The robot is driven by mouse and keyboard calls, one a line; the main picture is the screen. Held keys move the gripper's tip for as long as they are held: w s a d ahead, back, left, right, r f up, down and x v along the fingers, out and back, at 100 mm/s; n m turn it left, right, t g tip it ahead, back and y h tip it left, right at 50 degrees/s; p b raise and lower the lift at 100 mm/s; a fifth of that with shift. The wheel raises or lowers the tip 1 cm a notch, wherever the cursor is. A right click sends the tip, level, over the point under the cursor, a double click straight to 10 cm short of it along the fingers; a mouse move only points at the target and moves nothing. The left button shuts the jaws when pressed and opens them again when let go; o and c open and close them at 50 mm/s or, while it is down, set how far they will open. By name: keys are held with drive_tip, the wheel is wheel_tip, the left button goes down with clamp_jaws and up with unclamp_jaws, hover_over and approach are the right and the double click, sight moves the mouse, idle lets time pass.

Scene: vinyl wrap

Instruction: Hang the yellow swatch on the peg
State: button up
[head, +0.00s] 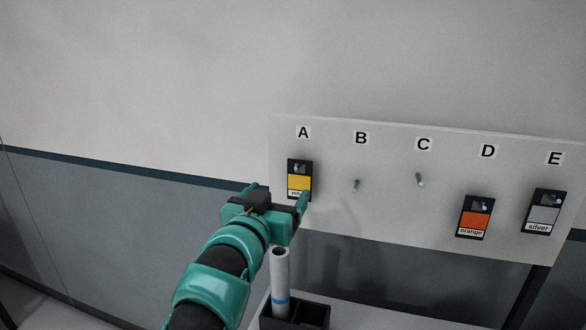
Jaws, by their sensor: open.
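The yellow swatch (299,182) is a black-framed card with a yellow patch and a partly covered label. It hangs on the peg (299,168) under letter A, at the left end of the pale board. My gripper (280,192) is open, just below and left of the swatch in the picture. Its right finger overlaps the swatch's lower right corner. I cannot tell whether it touches the swatch. Nothing shows between the fingers.
The board (390,215) has bare pegs under B (355,186) and C (420,181). An orange swatch (474,217) hangs under D and a silver swatch (543,212) under E. A pale roll (280,280) stands in a black divided holder (312,314) below, close to my arm.

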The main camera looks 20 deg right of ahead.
sight(295, 169)
drive_tip(key=p+x, duration=0.5)
drive_tip(key=x, duration=0.9)
drive_tip(key=shift+w+d, duration=0.15)
drive_tip(key=shift+w, duration=0.1)
drive_tip(key=shift+c, duration=0.4)
drive_tip(key=c, duration=1)
drive_tip(key=shift+r, duration=0.6)
drive_tip(key=shift+s+b, duration=0.1)
drive_tip(key=shift+b, duration=0.2)
drive_tip(key=shift+b+v, duration=0.65)
drive_tip(key=shift+v, duration=2.3)
